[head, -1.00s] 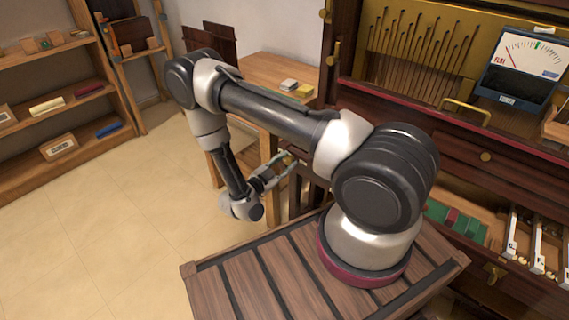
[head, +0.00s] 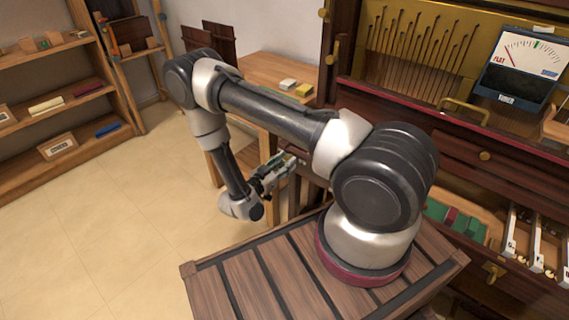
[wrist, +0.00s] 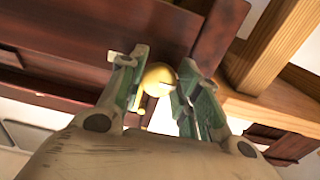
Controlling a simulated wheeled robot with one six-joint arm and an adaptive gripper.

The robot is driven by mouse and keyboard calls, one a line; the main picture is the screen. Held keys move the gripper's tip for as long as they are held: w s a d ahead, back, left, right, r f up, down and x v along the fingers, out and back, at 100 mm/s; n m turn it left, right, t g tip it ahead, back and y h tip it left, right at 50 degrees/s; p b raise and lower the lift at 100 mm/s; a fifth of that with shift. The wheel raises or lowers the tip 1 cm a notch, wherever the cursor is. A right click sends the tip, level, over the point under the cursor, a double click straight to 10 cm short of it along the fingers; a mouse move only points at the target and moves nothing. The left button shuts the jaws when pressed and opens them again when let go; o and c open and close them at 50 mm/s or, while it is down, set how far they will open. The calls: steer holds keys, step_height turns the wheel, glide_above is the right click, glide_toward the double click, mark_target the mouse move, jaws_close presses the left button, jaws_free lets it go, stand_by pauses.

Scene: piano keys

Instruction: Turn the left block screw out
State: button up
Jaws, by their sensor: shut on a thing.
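In the wrist view a round brass screw head (wrist: 158,80) with a dark slot sits between the two green-padded fingers of my gripper (wrist: 159,66). The gripper is shut on this screw, below a dark red-brown wooden part. In the head view my gripper (head: 280,170) is low, beside the dark cabinet and in front of the light wooden table. The screw cannot be made out in the head view.
The wooden table (head: 262,70) stands behind my gripper, with small blocks on it. The cabinet on the right holds a meter (head: 522,62) and an open drawer with a green tray (head: 440,212). Shelves (head: 60,100) stand at the left; the floor between is clear.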

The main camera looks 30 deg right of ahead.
steer(key=o, duration=1)
steer(key=shift+a, duration=0.1)
steer(key=v, duration=1.2)
steer(key=shift+f, duration=0.1)
